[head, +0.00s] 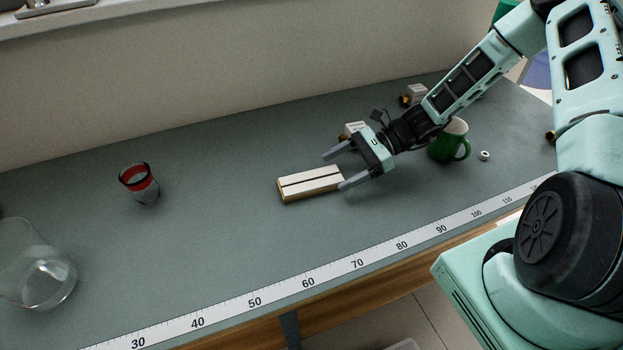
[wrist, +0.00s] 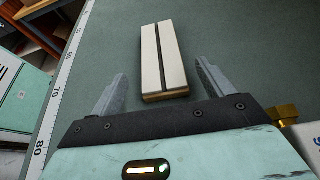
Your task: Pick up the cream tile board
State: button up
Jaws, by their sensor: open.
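The cream tile board (head: 310,182) is a small cream block with a dark groove along its length. It lies flat on the grey-green bench top, near the middle of the head view. In the wrist view the board (wrist: 166,60) lies ahead of my gripper, with its near end between the fingertips. My gripper (head: 334,169) is open and empty, at the right end of the board. In the wrist view the two fingers (wrist: 161,77) stand apart, one on each side of the board's near end, with a gap on both sides.
A green mug (head: 449,141) stands behind my gripper to the right, beside a small white ring (head: 484,155). A white box (head: 355,128) with brass fittings is just beyond my gripper. A red-banded glass (head: 141,184) and a clear jar (head: 36,268) stand left. A ruler strip (head: 330,273) runs along the front edge.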

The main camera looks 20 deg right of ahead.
aim_at(307, 182)
jog(key=p+x, duration=0.1)
jog(key=x, duration=0.1)
jog(key=r+p+x, duration=0.1)
jog(key=x, duration=0.2)
jog(key=shift+w+a, duration=0.1)
jog(key=shift+a, duration=0.3)
jog(key=shift+a+f, duration=0.2)
jog(key=shift+f, duration=0.05)
jog(key=c, duration=1.2)
